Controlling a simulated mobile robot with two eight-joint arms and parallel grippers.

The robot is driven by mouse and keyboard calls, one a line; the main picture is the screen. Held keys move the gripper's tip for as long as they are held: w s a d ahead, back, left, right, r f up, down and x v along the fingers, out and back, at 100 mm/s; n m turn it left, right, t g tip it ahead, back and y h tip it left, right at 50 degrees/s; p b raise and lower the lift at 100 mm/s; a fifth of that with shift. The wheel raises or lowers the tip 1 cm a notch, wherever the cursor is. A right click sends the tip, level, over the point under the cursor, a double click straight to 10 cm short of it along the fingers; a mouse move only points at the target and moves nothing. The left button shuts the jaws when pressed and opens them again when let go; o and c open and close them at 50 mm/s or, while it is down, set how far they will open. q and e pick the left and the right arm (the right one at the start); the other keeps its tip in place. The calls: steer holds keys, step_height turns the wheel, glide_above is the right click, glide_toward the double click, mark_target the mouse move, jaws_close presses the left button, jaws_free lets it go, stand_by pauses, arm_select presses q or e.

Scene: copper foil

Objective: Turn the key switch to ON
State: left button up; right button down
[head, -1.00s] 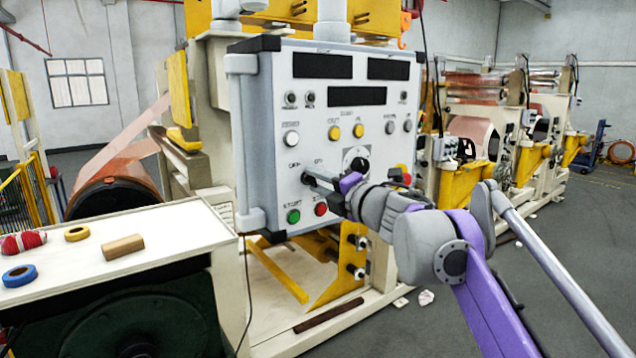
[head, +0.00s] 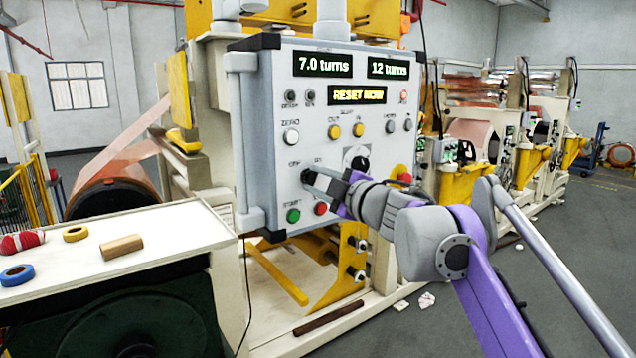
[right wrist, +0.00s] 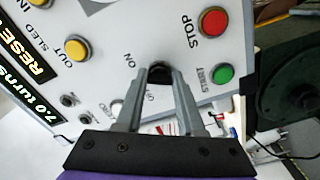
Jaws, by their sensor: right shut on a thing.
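The key switch (head: 305,174) is a small dark knob on the lower left of the white control panel (head: 282,80), between the OFF and ON labels. My right gripper (head: 309,179) reaches it from the right and is shut on it. In the right wrist view the dark knob (right wrist: 159,74) sits between the two grey fingertips (right wrist: 162,80), close to the ON label. The fingers partly cover the knob and the OFF label, and its exact angle is hard to tell. The panel displays are lit: "7.0 turns" (head: 323,64), "12 turns" (head: 388,69) and "RESET NOW" (head: 357,95). My left gripper is not in view.
The green START button (head: 293,216) and red STOP button (head: 320,209) are just below the gripper. A white table (head: 150,220) with tape rolls stands at left.

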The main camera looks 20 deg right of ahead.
steer(key=shift+m, duration=0.4)
steer(key=c, duration=0.5)
jaws_free()
steer(key=shift+s, duration=0.1)
steer(key=b+v, duration=0.1)
steer(key=v, duration=0.9)
steer(key=shift+s+d+b, duration=0.15)
steer(key=shift+s+b, duration=0.15)
